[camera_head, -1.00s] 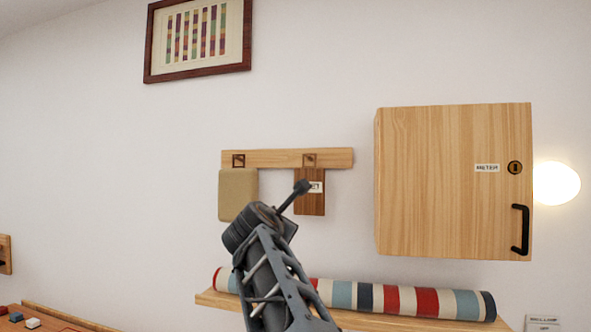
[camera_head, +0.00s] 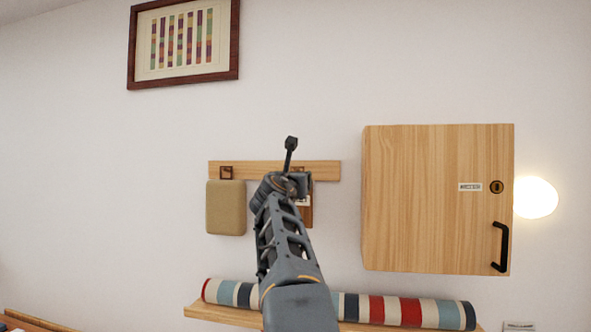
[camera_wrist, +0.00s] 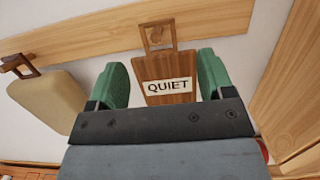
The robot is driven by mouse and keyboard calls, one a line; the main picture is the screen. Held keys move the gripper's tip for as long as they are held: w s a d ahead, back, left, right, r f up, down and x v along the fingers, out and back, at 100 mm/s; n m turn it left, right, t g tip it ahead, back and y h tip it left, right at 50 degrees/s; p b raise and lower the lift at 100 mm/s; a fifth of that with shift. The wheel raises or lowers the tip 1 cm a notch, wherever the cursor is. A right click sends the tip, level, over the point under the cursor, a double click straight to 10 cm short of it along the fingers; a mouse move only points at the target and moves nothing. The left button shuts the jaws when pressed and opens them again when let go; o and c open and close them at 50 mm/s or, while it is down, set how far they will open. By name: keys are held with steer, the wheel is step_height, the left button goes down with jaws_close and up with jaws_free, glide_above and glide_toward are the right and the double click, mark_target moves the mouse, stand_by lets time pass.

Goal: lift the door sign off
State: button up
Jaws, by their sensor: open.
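The door sign (camera_wrist: 169,72) is a brown wooden plaque with a white "QUIET" label. It hangs by a loop handle from a peg on the wooden rail (camera_wrist: 95,38). In the wrist view my gripper (camera_wrist: 166,75) is open, with one green finger on each side of the sign. The fingers look apart from it, though how deep they reach is unclear. In the head view my arm covers most of the sign (camera_head: 306,212), leaving its right edge showing, and the gripper's fingers cannot be made out.
A beige padded item (camera_head: 226,208) hangs left of the sign. A wooden cabinet (camera_head: 430,200) with a black handle (camera_head: 501,247) is on the wall to the right. Below, a shelf (camera_head: 205,312) carries a striped roll (camera_head: 390,309). A framed picture (camera_head: 185,42) hangs above.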

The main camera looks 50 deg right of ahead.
mark_target(296, 170)
steer(key=shift+p+x, duration=0.85)
steer(key=shift+x, duration=1.6)
steer(key=c, duration=1)
steer(key=shift+r, duration=0.35)
steer(key=shift+r, duration=0.3)
steer(key=shift+s+a+r, duration=0.1)
steer(key=shift+a, duration=0.05)
steer(key=shift+s+a+r+b, duration=0.15)
steer(key=shift+s+a+b, duration=0.2)
steer(key=shift+s+a, duration=0.65)
steer(key=shift+s+a+r+b, duration=0.15)
steer(key=shift+s+a+b, duration=0.3)
steer(key=shift+a, duration=1.05)
steer(key=shift+s+a+r+b, duration=0.15)
steer(key=shift+s+a+b, duration=0.15)
steer(key=shift+s+a, duration=0.75)
steer(key=shift+w+a, duration=0.2)
steer(key=shift+w, duration=0.05)
